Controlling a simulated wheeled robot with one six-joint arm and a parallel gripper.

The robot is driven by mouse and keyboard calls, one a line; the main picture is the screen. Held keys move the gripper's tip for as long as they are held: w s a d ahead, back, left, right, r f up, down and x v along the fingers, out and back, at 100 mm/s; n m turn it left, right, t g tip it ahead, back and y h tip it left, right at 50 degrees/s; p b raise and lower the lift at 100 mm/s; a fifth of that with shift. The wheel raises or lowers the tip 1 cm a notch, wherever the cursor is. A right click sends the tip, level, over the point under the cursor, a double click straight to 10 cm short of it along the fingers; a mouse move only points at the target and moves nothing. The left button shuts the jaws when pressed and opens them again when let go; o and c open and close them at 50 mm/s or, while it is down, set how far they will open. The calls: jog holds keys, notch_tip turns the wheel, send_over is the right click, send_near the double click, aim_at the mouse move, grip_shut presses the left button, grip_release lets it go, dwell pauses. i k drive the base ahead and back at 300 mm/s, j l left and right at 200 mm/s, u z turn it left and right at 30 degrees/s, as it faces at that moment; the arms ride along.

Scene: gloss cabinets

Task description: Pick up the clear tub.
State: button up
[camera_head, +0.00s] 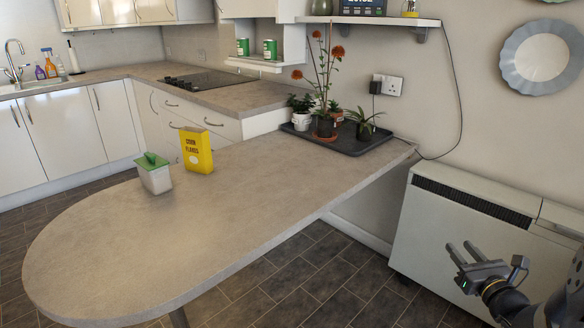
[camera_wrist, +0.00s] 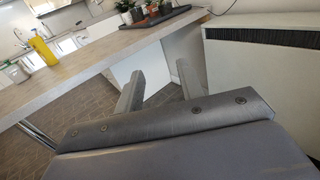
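The clear tub (camera_head: 155,176) stands upright on the far edge of the peninsula counter (camera_head: 215,225), with whitish see-through walls and a green lid. It shows small at the left of the wrist view (camera_wrist: 15,72). My gripper (camera_head: 460,252) is at the lower right of the head view, beyond the counter's right edge and far from the tub. In the wrist view its two fingers (camera_wrist: 158,88) stand apart with nothing between them.
A yellow corn flakes box (camera_head: 197,150) stands just right of the tub. A dark tray (camera_head: 345,139) of potted plants is at the counter's wall end. A white heater (camera_head: 455,235) stands near my gripper. The counter's rounded near end is clear.

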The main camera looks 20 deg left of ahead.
aim_at(158, 181)
jog(key=i+j+u, duration=0.15)
jog(key=j+u, duration=0.35)
jog(key=i+j+u, duration=0.2)
jog(key=u, duration=0.25)
jog(key=i+j+u, duration=0.25)
jog(key=u, duration=0.25)
jog(key=i+j, duration=0.4)
jog(key=i, duration=0.15)
